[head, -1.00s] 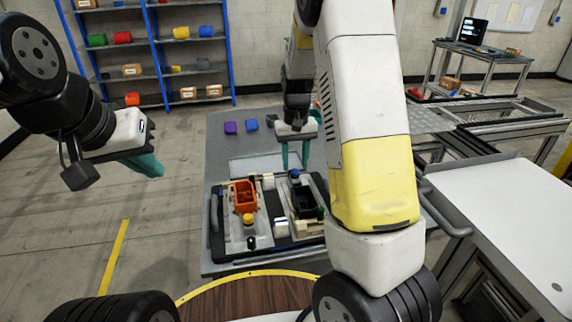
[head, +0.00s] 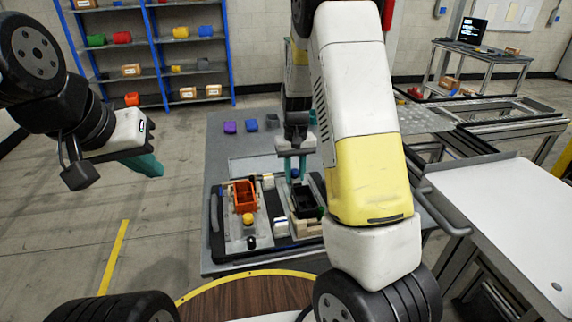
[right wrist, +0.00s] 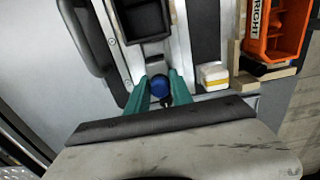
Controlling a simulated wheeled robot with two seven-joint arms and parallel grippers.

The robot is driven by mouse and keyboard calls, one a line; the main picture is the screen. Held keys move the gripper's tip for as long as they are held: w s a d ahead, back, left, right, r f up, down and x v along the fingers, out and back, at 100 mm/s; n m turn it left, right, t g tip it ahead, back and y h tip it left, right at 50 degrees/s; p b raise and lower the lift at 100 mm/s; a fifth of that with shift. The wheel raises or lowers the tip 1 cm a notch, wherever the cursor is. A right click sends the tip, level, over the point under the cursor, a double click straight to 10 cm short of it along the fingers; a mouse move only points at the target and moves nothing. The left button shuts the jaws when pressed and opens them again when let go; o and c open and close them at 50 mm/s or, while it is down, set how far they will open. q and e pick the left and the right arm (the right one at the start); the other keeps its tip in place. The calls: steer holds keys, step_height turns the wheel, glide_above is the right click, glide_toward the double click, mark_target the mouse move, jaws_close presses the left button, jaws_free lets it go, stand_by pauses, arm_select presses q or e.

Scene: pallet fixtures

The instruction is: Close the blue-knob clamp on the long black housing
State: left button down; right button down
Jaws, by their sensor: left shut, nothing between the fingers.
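The long black housing (head: 308,212) sits in the right half of the pallet fixture in the head view. It is at the top of the right wrist view (right wrist: 143,20). The clamp's blue knob (right wrist: 159,86) stands at the near end of the housing in the right wrist view. My right gripper (right wrist: 159,80) is open, with its teal fingers on either side of the blue knob. Small gaps seem to remain beside the knob. In the head view my right gripper (head: 295,178) is over the fixture's far side. My left gripper (head: 150,166) is shut and empty, away at the left.
An orange housing (head: 243,196) sits in the fixture's left half, with a yellow knob (head: 248,218) in front. A white block with a yellow stripe (right wrist: 214,76) is beside the clamp.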

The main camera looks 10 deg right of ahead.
mark_target(297, 181)
steer(key=shift+s, duration=0.1)
stand_by(0.3)
steer(key=shift+s, duration=1.2)
steer(key=c, duration=1.3)
jaws_free()
steer(key=shift+r, duration=4)
